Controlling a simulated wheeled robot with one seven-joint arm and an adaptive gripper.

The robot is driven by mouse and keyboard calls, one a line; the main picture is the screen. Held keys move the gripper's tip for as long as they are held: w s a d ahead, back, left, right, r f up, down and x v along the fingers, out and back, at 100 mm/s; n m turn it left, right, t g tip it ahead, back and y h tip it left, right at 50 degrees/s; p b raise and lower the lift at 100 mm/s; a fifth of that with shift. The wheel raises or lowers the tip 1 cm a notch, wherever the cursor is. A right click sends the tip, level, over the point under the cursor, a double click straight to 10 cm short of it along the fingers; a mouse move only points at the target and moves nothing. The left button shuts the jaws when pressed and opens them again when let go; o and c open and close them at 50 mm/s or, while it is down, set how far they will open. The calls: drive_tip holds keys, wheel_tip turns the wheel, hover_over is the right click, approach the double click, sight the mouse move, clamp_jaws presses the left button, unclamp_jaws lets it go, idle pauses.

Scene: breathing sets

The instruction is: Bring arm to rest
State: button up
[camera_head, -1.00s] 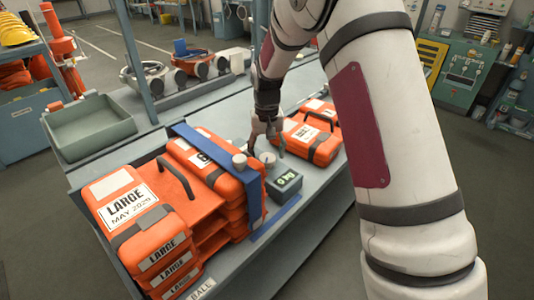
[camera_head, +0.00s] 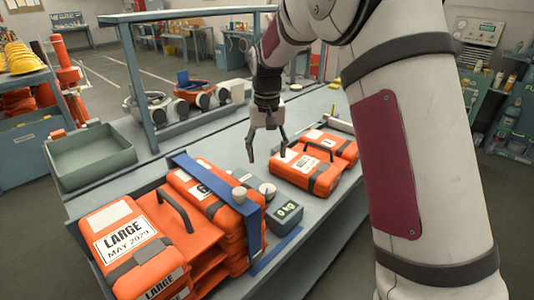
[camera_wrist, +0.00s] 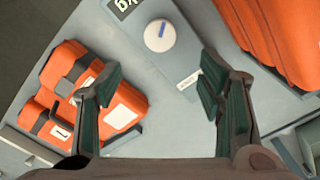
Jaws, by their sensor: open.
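My gripper (camera_head: 266,146) hangs over the bench in the head view, fingers pointing down and spread apart, with nothing between them. In the wrist view my gripper (camera_wrist: 160,98) also shows open, its two dark green pads wide apart over bare bench and the flat grey part of a small device. My white arm comes from the right side of the head view and covers part of the bench's right end.
Stacked orange cases (camera_head: 135,245) marked LARGE fill the bench's near left. Orange cases (camera_head: 308,172) lie right of the gripper. Between them sit a grey display box (camera_head: 286,217) and a round dial (camera_wrist: 160,35). A green-grey tray (camera_head: 92,158) stands at left, and a blue-grey frame (camera_head: 131,80) rises behind.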

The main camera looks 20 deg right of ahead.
drive_tip(key=s+r+t, duration=0.1)
drive_tip(key=s+r, duration=0.7)
drive_tip(key=r, duration=0.1)
drive_tip(key=s+r+n+t, duration=0.2)
drive_tip(key=s+t, duration=0.1)
drive_tip(key=s, duration=2.2)
drive_tip(key=shift+s+t, duration=0.4)
drive_tip(key=shift+w+d, duration=0.1)
